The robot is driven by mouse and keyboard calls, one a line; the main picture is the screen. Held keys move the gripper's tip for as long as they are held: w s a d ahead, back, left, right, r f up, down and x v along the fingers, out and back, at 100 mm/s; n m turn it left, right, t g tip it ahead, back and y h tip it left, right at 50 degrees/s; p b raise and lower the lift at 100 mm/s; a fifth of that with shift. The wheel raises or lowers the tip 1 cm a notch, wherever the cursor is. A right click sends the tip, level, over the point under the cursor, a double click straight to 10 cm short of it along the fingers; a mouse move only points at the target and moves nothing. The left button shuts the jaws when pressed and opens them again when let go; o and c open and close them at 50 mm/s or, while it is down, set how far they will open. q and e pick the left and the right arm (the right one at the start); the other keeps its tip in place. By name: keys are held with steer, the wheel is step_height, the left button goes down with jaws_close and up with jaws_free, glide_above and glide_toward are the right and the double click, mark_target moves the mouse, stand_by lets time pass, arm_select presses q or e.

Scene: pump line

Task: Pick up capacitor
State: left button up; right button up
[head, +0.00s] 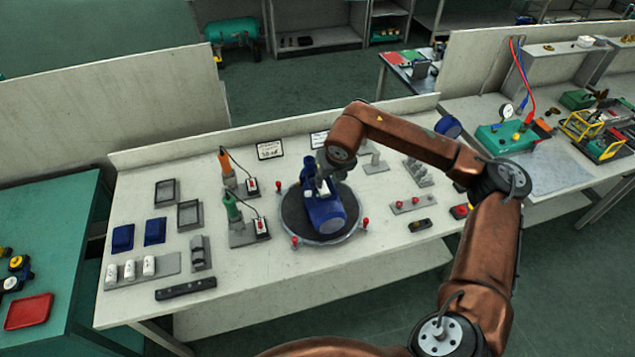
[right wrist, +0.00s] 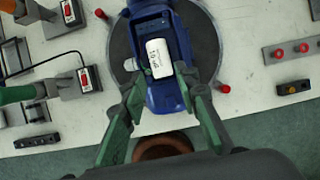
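A white cylindrical capacitor (right wrist: 158,58) with printed text lies in the open box on top of the blue pump motor (head: 325,214). The motor, also in the right wrist view (right wrist: 168,98), sits on a dark round turntable (head: 292,212). My right gripper (head: 322,180) is over the motor. In the right wrist view its green fingers (right wrist: 160,78) are spread, with the tips near either side of the capacitor's lower end; I see no clear grip. Three more white capacitors (head: 130,269) stand in a grey holder at the table's left front. My left gripper is not in view.
Red-knobbed pins (head: 365,222) surround the turntable. Orange-handled (head: 224,160) and green-handled (head: 232,207) tools stand in holders to its left. Blue covers (head: 155,231) and grey frames (head: 189,214) lie farther left. A grey strip with red knobs (head: 411,204) is at right.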

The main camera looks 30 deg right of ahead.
mark_target(324, 187)
steer(key=x, duration=0.4)
steer(key=shift+w, duration=0.15)
steer(key=x, duration=0.2)
steer(key=shift+w+f, duration=0.15)
steer(key=shift+f, duration=0.1)
steer(key=shift+w+d+f, duration=0.15)
steer(key=shift+f, duration=0.2)
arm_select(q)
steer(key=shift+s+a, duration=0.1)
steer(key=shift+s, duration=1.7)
arm_select(e)
jaws_close()
steer(key=shift+r, duration=0.1)
